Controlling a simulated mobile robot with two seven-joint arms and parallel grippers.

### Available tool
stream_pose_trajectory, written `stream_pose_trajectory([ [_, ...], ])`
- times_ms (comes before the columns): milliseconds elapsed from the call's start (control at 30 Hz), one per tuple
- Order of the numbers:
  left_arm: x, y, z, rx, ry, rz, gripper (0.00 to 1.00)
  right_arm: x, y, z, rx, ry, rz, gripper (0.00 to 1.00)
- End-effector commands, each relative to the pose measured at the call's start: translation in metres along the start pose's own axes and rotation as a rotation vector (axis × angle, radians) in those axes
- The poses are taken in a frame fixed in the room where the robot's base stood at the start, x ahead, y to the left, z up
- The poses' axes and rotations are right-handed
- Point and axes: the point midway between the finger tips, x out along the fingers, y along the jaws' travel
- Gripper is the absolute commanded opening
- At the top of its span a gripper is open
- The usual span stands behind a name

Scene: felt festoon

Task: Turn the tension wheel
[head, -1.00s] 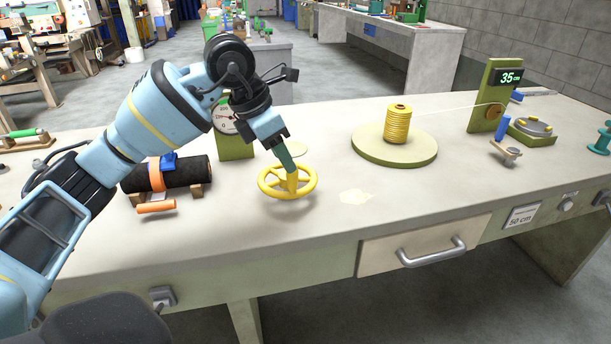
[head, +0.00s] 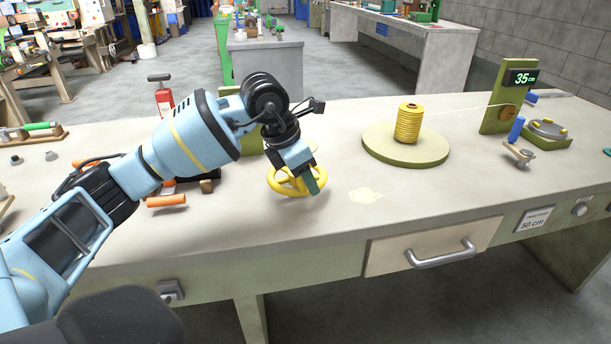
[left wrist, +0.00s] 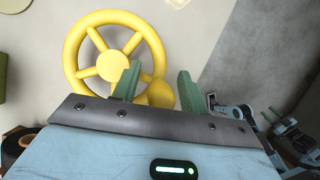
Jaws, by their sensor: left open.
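The yellow tension wheel (head: 283,190) lies flat just above the bench top, with spokes and a hub; it also shows in the left wrist view (left wrist: 75,50). My left gripper (head: 316,183) points down at the wheel's right side. In the left wrist view my left gripper (left wrist: 157,86) is open, its two green fingers apart. A yellow knob (left wrist: 158,95) on the rim sits between them; I cannot tell whether they touch it. Part of the wheel is hidden behind the gripper in the head view. A blurred blue arm part, perhaps my right gripper (left wrist: 283,124), shows in the left wrist view.
A yellow cord spool (head: 408,123) stands on a round green turntable (head: 432,156). A cord runs to a green post with a 35 cm display (head: 523,78). The bench front has a drawer (head: 390,256). A dark roll partly shows behind my left arm.

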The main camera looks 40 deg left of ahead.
Motion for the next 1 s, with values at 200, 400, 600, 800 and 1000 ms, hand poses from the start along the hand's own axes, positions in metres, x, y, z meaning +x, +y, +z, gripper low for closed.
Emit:
stream_pose_trajectory([
  [200,0.0002,-0.0001,0.0,0.0,0.0,0.0,0.42,-0.0002,0.0001,-0.0011,0.0,0.002,0.0,0.43],
  [400,0.0,-0.0001,0.0,0.0,0.0,0.0,0.16,0.0,0.0001,0.0005,0.0,-0.001,0.0,0.43],
  [600,-0.0001,-0.0001,0.0,0.0,0.0,0.0,0.0,0.0002,0.0001,0.0036,0.0,-0.008,0.0,0.43],
  [800,-0.0004,0.0,-0.0003,0.004,0.0,-0.002,0.0,-0.0001,0.0001,0.0048,-0.001,-0.01,0.0,0.43],
  [1000,-0.002,0.0006,-0.0032,0.05,0.0,-0.022,0.0,-0.0017,0.0003,0.0027,-0.002,-0.008,0.0,0.43],
])
